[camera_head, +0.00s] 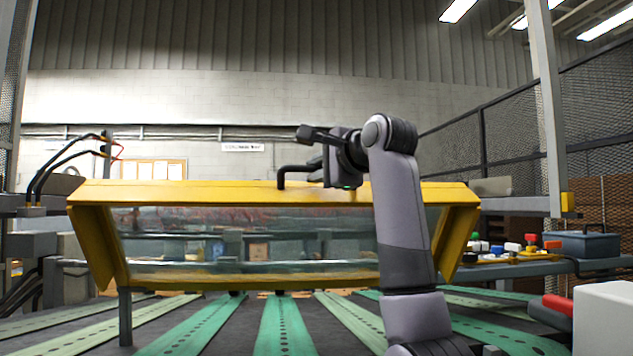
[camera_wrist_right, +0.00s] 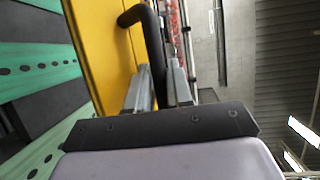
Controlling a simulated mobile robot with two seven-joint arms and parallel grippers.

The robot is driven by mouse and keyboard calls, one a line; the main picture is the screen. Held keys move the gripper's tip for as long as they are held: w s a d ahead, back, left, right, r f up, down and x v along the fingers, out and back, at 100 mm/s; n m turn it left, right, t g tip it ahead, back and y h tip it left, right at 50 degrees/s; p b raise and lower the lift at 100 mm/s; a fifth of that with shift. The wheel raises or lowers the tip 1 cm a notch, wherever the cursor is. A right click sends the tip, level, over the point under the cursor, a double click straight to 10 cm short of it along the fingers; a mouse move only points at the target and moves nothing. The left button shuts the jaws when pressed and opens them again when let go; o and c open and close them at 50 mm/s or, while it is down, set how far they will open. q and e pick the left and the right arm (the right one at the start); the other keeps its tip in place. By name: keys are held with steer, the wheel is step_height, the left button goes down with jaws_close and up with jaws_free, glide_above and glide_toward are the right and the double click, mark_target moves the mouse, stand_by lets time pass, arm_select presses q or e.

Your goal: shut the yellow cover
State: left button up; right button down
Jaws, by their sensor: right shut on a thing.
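The yellow cover (camera_head: 150,193) spans the middle of the head view, with a yellow frame around a clear window. Its broad top rim faces me, and the window shows below it. A black bar handle (camera_head: 282,178) stands on the top rim. My right gripper (camera_head: 312,168) is at the handle. In the right wrist view, the two grey fingers (camera_wrist_right: 158,88) are shut on the black handle (camera_wrist_right: 150,40), beside the yellow rim (camera_wrist_right: 98,45). The far side of the handle is partly hidden by the gripper. My left gripper is not in view.
Green slotted strips (camera_head: 280,325) run across the dark bed below the cover. A grey post (camera_head: 125,315) stands at the left under the cover. At the right are a shelf with coloured parts (camera_head: 510,247), a blue-grey toolbox (camera_head: 585,243) and a white box (camera_head: 603,318).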

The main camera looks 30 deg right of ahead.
steer(key=shift+s+a+f+b, duration=0.3)
steer(key=shift+s+f+b, duration=0.3)
steer(key=shift+f+b, duration=0.05)
steer(key=shift+s+a+f+b, duration=0.25)
steer(key=shift+s+f+b, duration=0.35)
steer(key=shift+s+a+f, duration=0.1)
steer(key=shift+s+a, duration=0.05)
steer(key=shift+s, duration=0.1)
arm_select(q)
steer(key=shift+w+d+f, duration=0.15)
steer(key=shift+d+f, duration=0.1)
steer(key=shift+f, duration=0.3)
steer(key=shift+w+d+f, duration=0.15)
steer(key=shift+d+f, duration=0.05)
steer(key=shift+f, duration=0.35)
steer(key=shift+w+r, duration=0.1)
arm_select(e)
steer(key=c, duration=1.4)
jaws_free()
steer(key=shift+s, duration=0.15)
arm_select(q)
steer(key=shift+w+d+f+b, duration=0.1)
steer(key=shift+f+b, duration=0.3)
steer(key=shift+b, duration=0.5)
arm_select(e)
steer(key=s, duration=0.6)
steer(key=shift+s+a+r, duration=0.15)
steer(key=shift+s+r, duration=0.25)
steer(key=shift+r, duration=0.05)
